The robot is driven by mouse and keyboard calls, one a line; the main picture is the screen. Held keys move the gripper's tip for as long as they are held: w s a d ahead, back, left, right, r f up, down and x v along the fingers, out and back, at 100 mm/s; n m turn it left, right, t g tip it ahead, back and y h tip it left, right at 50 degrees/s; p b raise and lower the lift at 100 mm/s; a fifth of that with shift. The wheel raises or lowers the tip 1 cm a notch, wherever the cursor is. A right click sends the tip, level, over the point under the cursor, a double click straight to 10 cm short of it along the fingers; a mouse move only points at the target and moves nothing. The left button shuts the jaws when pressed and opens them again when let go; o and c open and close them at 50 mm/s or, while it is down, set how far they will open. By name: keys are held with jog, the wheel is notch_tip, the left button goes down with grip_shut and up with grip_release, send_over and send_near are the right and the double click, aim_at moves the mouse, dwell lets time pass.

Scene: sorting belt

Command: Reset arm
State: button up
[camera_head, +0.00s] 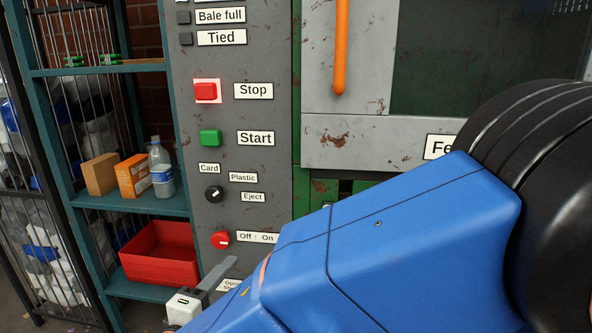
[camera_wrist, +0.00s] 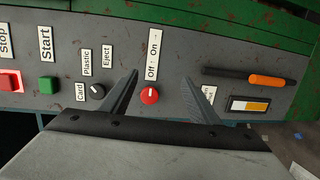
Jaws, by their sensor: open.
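My gripper (camera_wrist: 163,82) is open, with its two dark fingers pointing at the control panel in the wrist view. Nothing is held between them. The red Off/On knob (camera_wrist: 149,96) shows between the fingers; I cannot tell the gap to it. In the head view my gripper (camera_head: 230,274) is low, just below the red Off/On knob (camera_head: 220,239), partly hidden by my blue arm. The grey control panel (camera_head: 272,60) also carries a red Stop button (camera_head: 205,91), a green Start button (camera_head: 210,137) and a black Card/Plastic/Eject knob (camera_head: 214,194).
A teal shelf (camera_head: 130,201) at left holds boxes and a bottle (camera_head: 161,170). A red bin (camera_head: 160,254) sits below. An orange handle (camera_head: 341,45) hangs on the green machine at right. In the wrist view, an orange-and-black handle (camera_wrist: 268,80) lies right of the fingers.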

jog(key=w+d+f+m+g+h, duration=0.1)
jog(key=w+d+m+g, duration=0.15)
jog(key=d, duration=0.65)
jog(key=w+d+m+g+h, duration=0.1)
jog(key=d+g+h, duration=0.15)
jog(key=d, duration=0.65)
jog(key=w+d+f+m+g, duration=0.15)
jog(key=d+g, duration=0.25)
jog(key=d, duration=0.5)
jog(key=s+d+f+m+g+y, duration=0.1)
jog(key=s+d+m+y, duration=0.6)
jog(key=d, duration=1)
jog(key=shift+s+d+f+m+g, duration=0.25)
jog(key=shift+s+m+g, duration=0.45)
jog(key=shift+s+m, duration=1.75)
jog(key=shift+s+n+y, duration=0.25)
jog(key=shift+s+n, duration=0.6)
jog(key=shift+c, duration=0.2)
